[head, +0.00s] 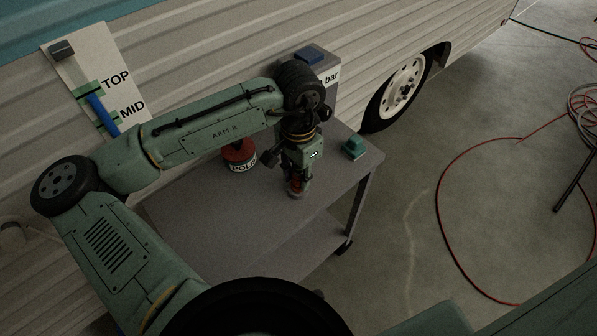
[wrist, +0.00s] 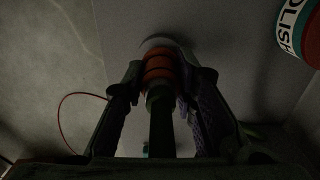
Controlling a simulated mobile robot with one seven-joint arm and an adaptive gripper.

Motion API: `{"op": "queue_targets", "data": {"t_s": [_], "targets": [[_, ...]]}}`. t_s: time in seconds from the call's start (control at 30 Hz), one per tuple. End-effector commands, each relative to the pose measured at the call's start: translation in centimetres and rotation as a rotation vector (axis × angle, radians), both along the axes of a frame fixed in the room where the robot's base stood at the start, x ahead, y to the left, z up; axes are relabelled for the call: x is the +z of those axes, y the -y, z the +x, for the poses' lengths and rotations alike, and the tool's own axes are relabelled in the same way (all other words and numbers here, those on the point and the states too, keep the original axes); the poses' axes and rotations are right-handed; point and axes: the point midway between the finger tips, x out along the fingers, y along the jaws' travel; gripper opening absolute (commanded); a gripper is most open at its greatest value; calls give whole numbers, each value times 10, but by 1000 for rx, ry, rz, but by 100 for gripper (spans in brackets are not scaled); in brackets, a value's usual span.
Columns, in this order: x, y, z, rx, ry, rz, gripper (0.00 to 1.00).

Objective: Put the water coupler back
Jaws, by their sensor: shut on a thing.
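My gripper (head: 297,188) points down over the grey trolley top (head: 220,215), near its right front part. In the wrist view my gripper (wrist: 167,82) is shut on an orange-red ringed cylinder with a dark stem, which I take to be the water coupler (wrist: 159,68). A pale rounded edge shows just past its far end. In the head view only a small reddish bit of the coupler shows between the fingers. I cannot tell whether it touches the trolley top.
A red polish tin (head: 239,157) stands behind my gripper. A small green block (head: 354,148) sits at the trolley's right corner. A blue-topped box (head: 325,75) marked "bar" stands at the back. A TOP/MID board (head: 112,65) is on the camper wall. A red hose (head: 440,215) lies on the floor.

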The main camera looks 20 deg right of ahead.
Motion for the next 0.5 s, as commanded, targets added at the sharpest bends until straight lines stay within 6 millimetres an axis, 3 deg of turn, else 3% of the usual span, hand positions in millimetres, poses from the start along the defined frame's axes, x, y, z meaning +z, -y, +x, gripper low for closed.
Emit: {"op": "queue_targets", "data": {"t_s": [0.33, 0.37, 0.5], "targets": [[-5, 0, 0, 0, -1, -1, 0], [-4, 0, 0, 0, -1, 0, 27], [-4, 0, 0, 0, 0, 0, 36]]}}
